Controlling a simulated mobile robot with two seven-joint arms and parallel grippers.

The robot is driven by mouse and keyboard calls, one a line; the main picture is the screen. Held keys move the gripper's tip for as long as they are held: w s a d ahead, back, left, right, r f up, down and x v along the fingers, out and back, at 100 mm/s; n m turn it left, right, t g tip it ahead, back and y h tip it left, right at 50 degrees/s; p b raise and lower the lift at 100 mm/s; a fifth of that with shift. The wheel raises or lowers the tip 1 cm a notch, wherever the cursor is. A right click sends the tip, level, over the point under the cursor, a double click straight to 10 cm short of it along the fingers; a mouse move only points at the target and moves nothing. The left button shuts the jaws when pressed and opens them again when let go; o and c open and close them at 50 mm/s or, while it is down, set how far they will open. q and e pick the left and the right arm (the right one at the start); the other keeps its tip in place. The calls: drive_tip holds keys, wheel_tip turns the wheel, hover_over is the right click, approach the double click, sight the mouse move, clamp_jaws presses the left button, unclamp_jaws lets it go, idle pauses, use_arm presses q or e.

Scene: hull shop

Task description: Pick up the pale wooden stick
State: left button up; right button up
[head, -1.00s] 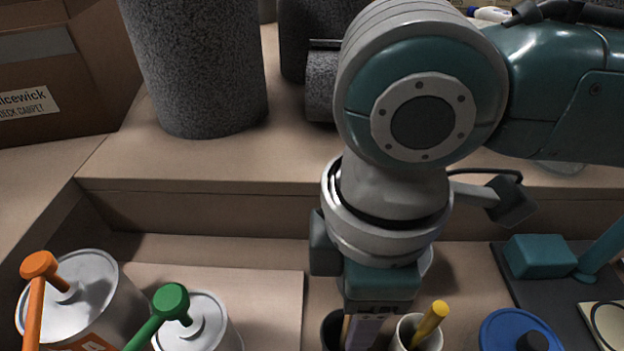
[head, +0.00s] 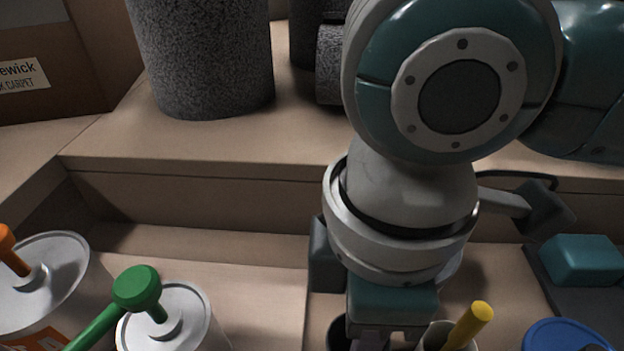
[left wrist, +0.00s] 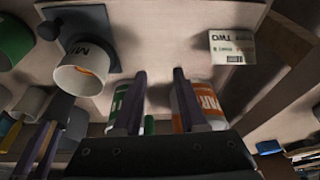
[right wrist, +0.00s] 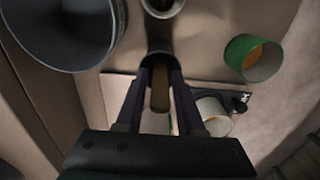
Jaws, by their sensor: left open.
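The pale wooden stick (right wrist: 160,92) stands in a dark cup (right wrist: 155,57) in the right wrist view, its free end towards the camera. My right gripper (right wrist: 160,68) points down with one finger on each side of the stick; whether the fingers press on it I cannot tell. In the head view my right wrist hides the stick, and only part of the dark cup (head: 338,338) shows. My left gripper (left wrist: 160,74) is open and empty in its wrist view, above a green-marked tin and an orange-marked tin (left wrist: 212,103).
A pale cup with a yellow stick (head: 470,325) stands just right of my right gripper. Tins with a green handle (head: 137,290) and an orange handle (head: 10,250) stand at left. A blue lid (head: 565,337) is at right. Grey rolls (head: 205,55) stand on the ledge behind.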

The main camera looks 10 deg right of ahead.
clamp_jaws()
use_arm(q)
drive_tip(key=shift+d, duration=0.1)
drive_tip(key=shift+r, duration=0.15)
use_arm(e)
drive_tip(key=shift+r, duration=0.1)
